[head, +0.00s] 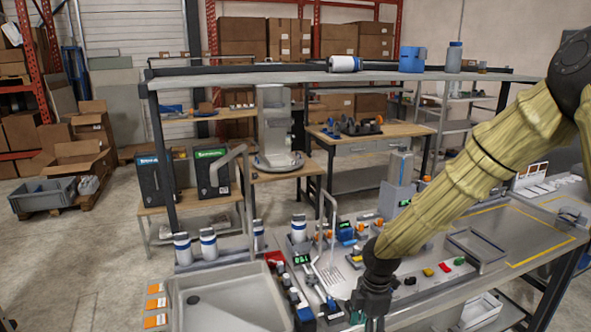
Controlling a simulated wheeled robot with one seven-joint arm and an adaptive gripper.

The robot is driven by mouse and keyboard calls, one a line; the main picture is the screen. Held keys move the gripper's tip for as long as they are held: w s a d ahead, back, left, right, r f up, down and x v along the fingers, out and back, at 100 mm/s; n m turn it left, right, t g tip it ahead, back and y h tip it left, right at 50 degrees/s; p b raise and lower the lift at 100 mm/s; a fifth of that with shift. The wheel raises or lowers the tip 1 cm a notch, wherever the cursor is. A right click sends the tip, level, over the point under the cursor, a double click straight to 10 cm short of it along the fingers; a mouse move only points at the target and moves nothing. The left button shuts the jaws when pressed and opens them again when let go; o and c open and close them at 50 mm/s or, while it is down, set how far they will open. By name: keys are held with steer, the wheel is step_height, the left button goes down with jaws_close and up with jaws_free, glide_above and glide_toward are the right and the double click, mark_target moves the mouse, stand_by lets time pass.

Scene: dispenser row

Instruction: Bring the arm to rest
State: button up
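My arm, wrapped in a ribbed yellowish sleeve, reaches in from the upper right of the head view and slopes down to the left. My dark gripper (374,318) hangs at its end near the bottom edge, pointing down over the front part of the workbench (408,314). The fingers are small, dark and partly cut off by the frame edge, so I cannot tell whether they are apart. I see no object clearly held in them.
Left of my gripper are a grey sink (215,300), a curved faucet (331,222) and dispenser controls (300,262). White bottles with blue bands (208,243) stand behind the sink. An empty tray (476,250) lies to the right. A shelf (270,76) spans above the bench.

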steer(key=s+a+f+m+y+b, duration=0.1)
steer(key=s+f+m+b, duration=0.1)
steer(key=s+f+m, duration=0.5)
steer(key=s+a+f+y+b, duration=0.15)
steer(key=s+f, duration=0.35)
steer(key=f, duration=0.6)
steer(key=s+d+f+m+h+b, duration=0.1)
steer(key=s+d+f+m+b, duration=0.1)
steer(key=s+d+f+m, duration=0.2)
steer(key=s+d+f+m+h+b, duration=0.2)
steer(key=s+f+m, duration=0.7)
steer(key=s, duration=1)
step_height(320, 180, down, 4)
steer(key=shift+d+r+m, duration=0.1)
steer(key=shift+d+m, duration=0.3)
steer(key=shift+d, duration=0.45)
